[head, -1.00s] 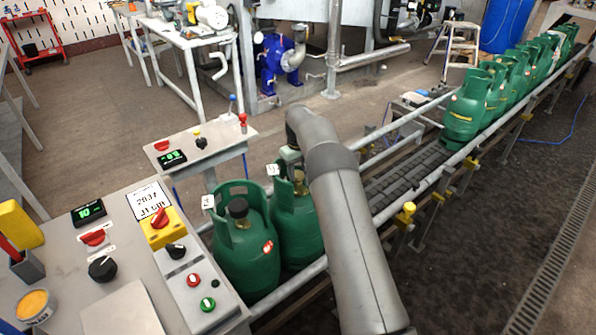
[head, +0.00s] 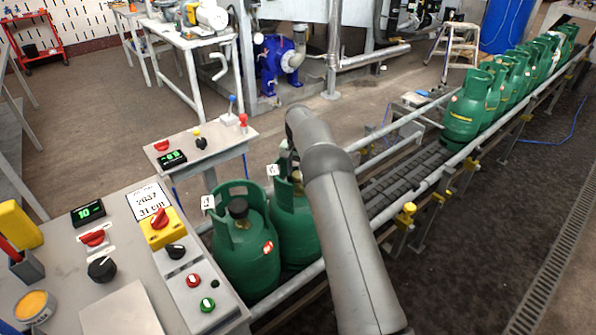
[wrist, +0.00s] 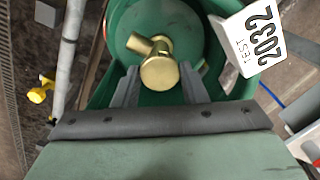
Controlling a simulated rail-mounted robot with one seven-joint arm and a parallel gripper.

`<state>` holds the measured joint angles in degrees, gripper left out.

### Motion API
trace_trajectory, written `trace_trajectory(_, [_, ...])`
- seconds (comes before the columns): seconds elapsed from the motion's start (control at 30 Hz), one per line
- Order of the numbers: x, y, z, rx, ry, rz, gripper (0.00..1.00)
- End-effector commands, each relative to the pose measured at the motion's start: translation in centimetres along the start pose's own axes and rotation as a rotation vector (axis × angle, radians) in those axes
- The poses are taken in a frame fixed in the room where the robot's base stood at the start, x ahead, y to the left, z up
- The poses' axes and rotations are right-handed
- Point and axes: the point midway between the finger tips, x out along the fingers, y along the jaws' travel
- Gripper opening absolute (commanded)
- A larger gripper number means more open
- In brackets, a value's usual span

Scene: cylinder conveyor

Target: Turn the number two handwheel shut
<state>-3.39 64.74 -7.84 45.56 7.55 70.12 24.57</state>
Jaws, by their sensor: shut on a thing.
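Two green gas cylinders stand side by side at the near end of the conveyor. The left one (head: 247,262) has a dark handwheel (head: 238,209). The second cylinder (head: 296,240) is partly covered by my arm in the head view. In the wrist view a green collar (wrist: 112,30) surrounds a brass valve with a side outlet (wrist: 141,44) and a round brass knob (wrist: 160,73), which I take for the handwheel. My gripper (wrist: 158,84) is shut on this knob, one grey finger on each side. The head view hides the grip.
A white tag reading 2032 (wrist: 258,38) hangs beside the collar. A control console (head: 130,265) with switches stands left, and a smaller panel (head: 190,150) behind. Conveyor rails (head: 425,185) run to more green cylinders (head: 466,112) at the back right.

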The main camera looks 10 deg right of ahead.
Motion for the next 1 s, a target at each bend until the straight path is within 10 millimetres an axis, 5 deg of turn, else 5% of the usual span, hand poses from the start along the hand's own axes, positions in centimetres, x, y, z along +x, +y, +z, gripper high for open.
trace_trajectory(1.0, [-0.28,-0.06,-0.14,0.808,0.005,-0.004,0.16])
